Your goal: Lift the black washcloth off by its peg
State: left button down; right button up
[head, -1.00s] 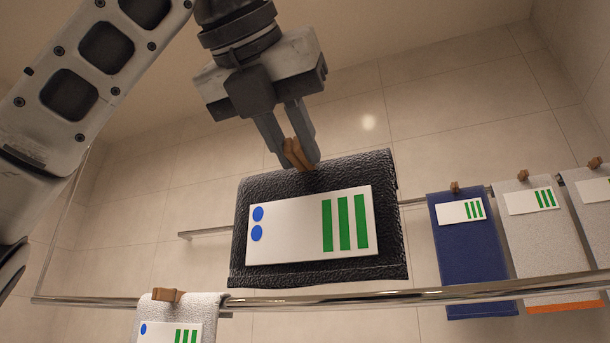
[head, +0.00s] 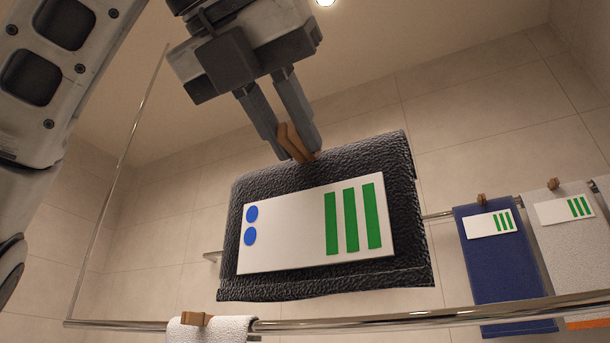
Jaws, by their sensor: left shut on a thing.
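The black washcloth (head: 420,225) hangs in the head view from a wooden peg (head: 293,143). It carries a white label (head: 290,225) with blue dots on the left and green bars on the right. My left gripper (head: 296,148) comes down from above and is shut on the peg. The cloth hangs tilted a little, its lower edge above the front rail in the picture. It hides part of the back rail. My right gripper is not in view.
A chrome front rail (head: 400,319) crosses the bottom, with a white cloth (head: 225,329) and its peg (head: 196,319) at left. A blue cloth (head: 490,270) and a grey cloth (head: 565,250), both pegged, hang at right. A tiled wall stands behind.

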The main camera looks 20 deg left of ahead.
pick_arm(q)
jog(key=s, duration=0.6)
jog(key=shift+s+p, duration=0.15)
jog(key=shift+p, duration=0.25)
jog(key=shift+a, duration=0.1)
